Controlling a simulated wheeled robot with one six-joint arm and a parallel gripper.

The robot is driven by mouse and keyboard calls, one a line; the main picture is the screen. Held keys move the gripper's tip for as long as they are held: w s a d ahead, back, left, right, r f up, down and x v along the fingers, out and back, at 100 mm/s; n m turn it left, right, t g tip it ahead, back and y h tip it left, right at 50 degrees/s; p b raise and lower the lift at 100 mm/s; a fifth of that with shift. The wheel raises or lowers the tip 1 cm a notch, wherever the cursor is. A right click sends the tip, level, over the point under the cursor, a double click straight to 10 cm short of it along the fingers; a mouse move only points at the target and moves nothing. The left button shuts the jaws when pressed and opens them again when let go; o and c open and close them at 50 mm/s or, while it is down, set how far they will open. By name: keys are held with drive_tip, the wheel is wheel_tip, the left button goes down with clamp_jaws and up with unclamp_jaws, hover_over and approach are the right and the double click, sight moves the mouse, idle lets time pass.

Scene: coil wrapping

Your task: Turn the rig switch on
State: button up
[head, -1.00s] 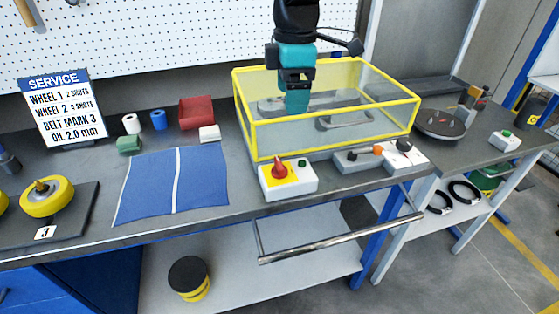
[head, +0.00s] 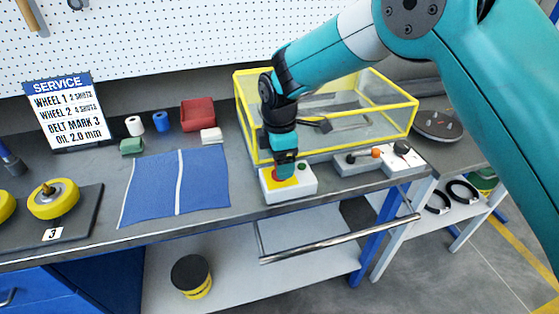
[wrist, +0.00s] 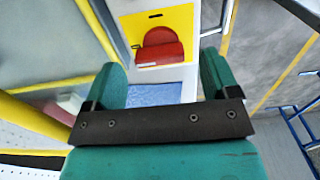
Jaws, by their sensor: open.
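The clear guard box with yellow edges (head: 375,142) stands just behind the switch. A grey control box with an orange knob (head: 375,153) sits to its right. A blue mat (head: 150,190) lies to the left. A metal rail (head: 340,240) runs below the bench front.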

drive_tip(key=shift+f, duration=1.1)
drive_tip(key=c, duration=0.9)
